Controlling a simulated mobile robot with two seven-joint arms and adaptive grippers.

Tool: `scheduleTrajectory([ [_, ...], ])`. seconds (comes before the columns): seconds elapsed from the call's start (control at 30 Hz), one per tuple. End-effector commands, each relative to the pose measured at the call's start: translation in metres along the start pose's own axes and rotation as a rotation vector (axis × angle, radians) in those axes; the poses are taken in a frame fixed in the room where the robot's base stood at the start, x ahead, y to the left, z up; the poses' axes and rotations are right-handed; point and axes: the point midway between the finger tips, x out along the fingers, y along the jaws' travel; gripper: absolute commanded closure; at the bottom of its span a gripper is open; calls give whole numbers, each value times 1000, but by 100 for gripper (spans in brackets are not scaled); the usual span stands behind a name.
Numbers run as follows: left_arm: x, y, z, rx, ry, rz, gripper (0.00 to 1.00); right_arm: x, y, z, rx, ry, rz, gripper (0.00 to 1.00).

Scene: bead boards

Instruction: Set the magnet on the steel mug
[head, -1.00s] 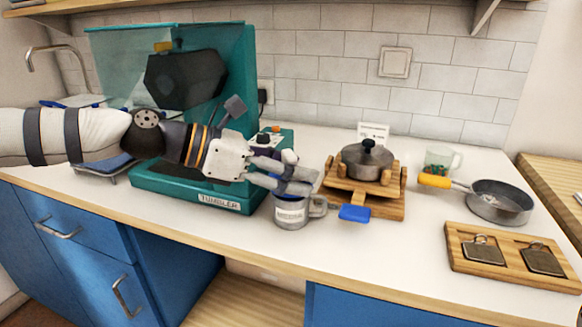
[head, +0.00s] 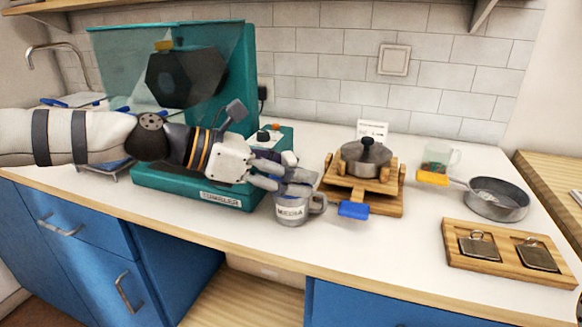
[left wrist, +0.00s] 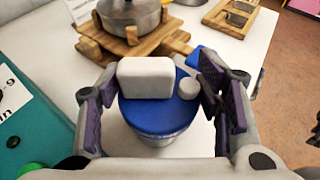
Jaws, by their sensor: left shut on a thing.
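The steel mug (head: 291,209), grey with a MEDIA label and a handle on its right, stands upright near the counter's front edge. My left gripper (head: 290,180) is directly over its mouth. In the left wrist view, a blue round piece (left wrist: 150,117) with a white block (left wrist: 146,78) and a small white knob on top sits between my left fingers (left wrist: 158,100); it seems to be the magnet, and the fingers are shut on it. The mug's grey side shows just below it. I cannot tell whether the magnet touches the rim.
The teal tumbler (head: 185,188) with its clear hood stands behind my left arm. Right of the mug are a lidded pot (head: 366,160) on a wooden stand with a blue tab (head: 353,209), a pan (head: 499,201), a clear cup and a wooden board (head: 457,250) with two metal plates.

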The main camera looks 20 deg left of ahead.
Motion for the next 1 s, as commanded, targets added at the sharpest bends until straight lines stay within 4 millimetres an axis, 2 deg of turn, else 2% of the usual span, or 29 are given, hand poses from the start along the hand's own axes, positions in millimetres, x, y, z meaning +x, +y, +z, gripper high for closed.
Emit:
scheduleTrajectory([
  [0.8,1,0,-2,1,-1,1,75,-4,0,-2,0,10,0,60],
  [0.83,1,0,-2,1,-1,1,39,-4,0,-2,0,10,0,60],
  [0.93,1,0,-2,1,-1,1,17,-4,0,-2,0,10,0,60],
  [1.0,1,0,-2,1,-1,1,17,-4,0,-2,0,10,0,60],
])
